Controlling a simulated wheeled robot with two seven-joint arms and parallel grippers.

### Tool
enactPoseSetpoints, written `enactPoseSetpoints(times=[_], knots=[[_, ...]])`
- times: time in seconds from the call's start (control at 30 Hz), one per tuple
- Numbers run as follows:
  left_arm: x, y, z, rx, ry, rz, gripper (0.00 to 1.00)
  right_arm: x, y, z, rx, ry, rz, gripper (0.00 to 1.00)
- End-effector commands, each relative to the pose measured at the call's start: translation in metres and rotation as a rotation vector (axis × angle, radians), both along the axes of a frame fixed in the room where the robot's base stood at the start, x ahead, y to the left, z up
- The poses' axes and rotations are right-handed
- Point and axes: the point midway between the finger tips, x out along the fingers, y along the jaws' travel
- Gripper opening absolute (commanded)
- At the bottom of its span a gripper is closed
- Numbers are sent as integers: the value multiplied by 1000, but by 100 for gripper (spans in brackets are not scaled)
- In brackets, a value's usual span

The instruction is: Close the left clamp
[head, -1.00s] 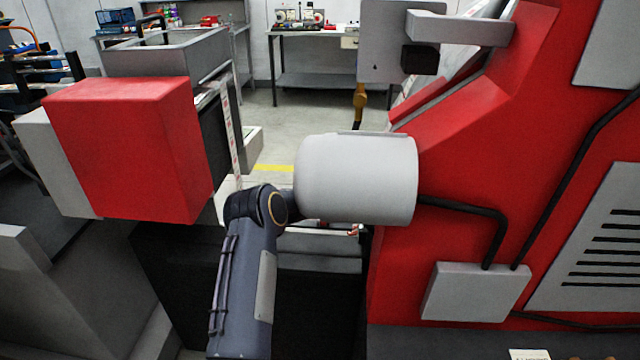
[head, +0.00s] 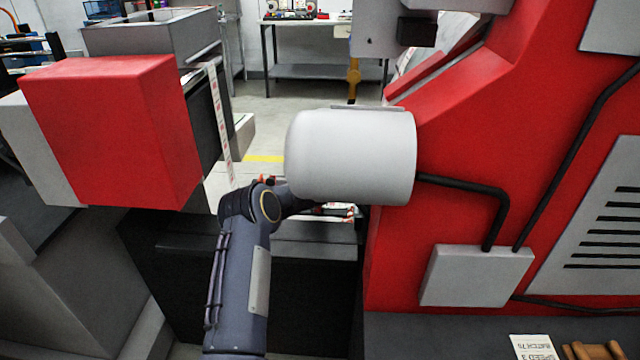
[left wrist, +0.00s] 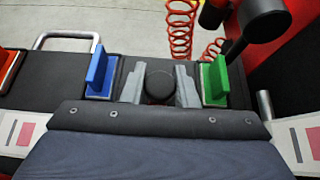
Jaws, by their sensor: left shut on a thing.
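In the left wrist view a black round knob (left wrist: 160,87) sits between the two grey fingers of my left gripper (left wrist: 160,90), which is shut on it. A blue upright block (left wrist: 99,72) stands to the left of the fingers and a green one (left wrist: 215,80) to the right, on a dark table (left wrist: 66,75). I cannot tell which part is the left clamp's lever, or whether that clamp is open. In the head view my left gripper is hidden behind a big grey cylinder (head: 350,155). My right gripper is not in view.
The red machine frame (head: 450,130) rises at the right. A red box (head: 110,130) stands at the left, with a printed label strip (head: 220,125) beside it. Label web (left wrist: 300,140) shows at the wrist view's lower corners. Red coiled hoses (left wrist: 181,28) hang beyond the table.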

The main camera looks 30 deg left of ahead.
Motion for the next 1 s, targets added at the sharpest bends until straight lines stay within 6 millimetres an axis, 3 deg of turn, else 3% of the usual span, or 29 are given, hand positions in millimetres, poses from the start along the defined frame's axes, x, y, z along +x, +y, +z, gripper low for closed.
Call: enactPoseSetpoints(times=[0.2,0.23,0.4,0.77,1.0], knots=[[-2,-1,-6,-3,9,0,0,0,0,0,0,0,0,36],[-2,-1,-6,-2,9,0,28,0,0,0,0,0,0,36],[-1,-1,-4,-3,7,-1,47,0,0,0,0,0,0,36],[-4,-3,-1,0,3,-1,47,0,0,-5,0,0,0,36],[-29,-16,15,-1,3,-1,47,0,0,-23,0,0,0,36]])
